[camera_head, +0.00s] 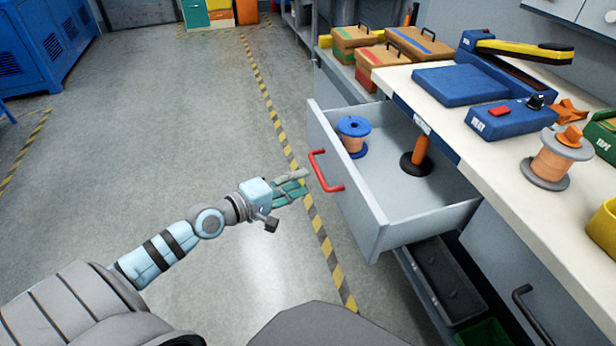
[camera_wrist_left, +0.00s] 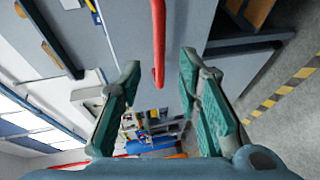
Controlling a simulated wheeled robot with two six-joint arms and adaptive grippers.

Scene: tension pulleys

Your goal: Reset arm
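My left gripper (camera_head: 298,183) is at the left of the open drawer (camera_head: 345,190), close to its red handle (camera_head: 318,172). In the left wrist view the gripper (camera_wrist_left: 160,68) is open, with its two fingers apart and nothing held. The red handle (camera_wrist_left: 159,35) shows ahead of and between the fingertips in that view; I see no grip on it. A blue-topped copper spool (camera_head: 354,136) and an orange-handled tool with a round black base (camera_head: 418,158) stand in the drawer. My right gripper is not in view.
The white workbench (camera_head: 520,195) at the right holds a blue tool, a blue control box (camera_head: 513,119) and another copper spool (camera_head: 553,160). Wooden boxes (camera_head: 375,62) stand behind. The grey floor (camera_head: 200,130) at the left is clear.

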